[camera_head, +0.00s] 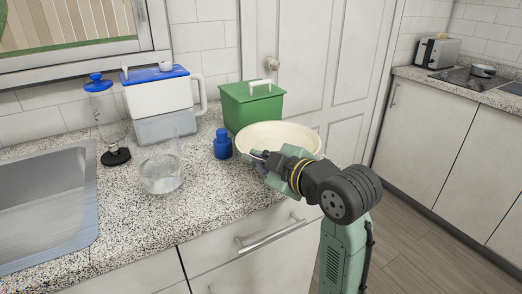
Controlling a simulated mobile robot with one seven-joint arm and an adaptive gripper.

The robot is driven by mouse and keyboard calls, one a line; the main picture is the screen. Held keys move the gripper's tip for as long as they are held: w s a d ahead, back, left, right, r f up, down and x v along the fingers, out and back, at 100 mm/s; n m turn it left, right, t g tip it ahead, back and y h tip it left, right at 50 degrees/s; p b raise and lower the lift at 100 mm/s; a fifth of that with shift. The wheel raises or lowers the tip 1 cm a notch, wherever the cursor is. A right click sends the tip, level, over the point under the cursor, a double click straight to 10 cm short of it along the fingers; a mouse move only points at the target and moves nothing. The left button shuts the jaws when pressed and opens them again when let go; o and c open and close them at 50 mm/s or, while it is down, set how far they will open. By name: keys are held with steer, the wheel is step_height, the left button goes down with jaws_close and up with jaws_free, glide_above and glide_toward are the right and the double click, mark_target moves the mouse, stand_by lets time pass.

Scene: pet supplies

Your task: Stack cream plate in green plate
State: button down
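The cream plate (292,131), round and bowl-like, is at the right end of the counter, in front of a green lidded box. My gripper (258,157) is at the plate's near left edge and overlaps it in the picture. My arm covers the plate's near side, so I cannot tell whether the fingers touch or grip the rim, or whether the plate rests on the counter. The fingers are too small and covered to show whether they are open. I cannot make out a green plate; it may be hidden behind the cream plate or my arm.
The green box (252,104) stands behind the plate. A small blue bottle (222,144) is just left of my gripper. A clear glass container (160,172), a blue-lidded white container (160,98) and a clear dispenser (103,112) stand farther left. The sink (45,205) is at far left.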

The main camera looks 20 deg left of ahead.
mark_target(261, 148)
steer(key=w, duration=0.2)
steer(key=w+a, duration=0.1)
steer(key=w, duration=0.1)
steer(key=shift+w+f+p, duration=0.1)
steer(key=shift+w+p, duration=0.05)
steer(key=shift+p, duration=0.2)
steer(key=f, duration=0.3)
steer(key=shift+w+p, duration=0.2)
steer(key=shift+p, duration=0.2)
steer(key=shift+f, duration=0.3)
steer(key=shift+f, duration=0.1)
steer(key=shift+f, duration=0.15)
steer(key=c, duration=2.1)
jaws_free()
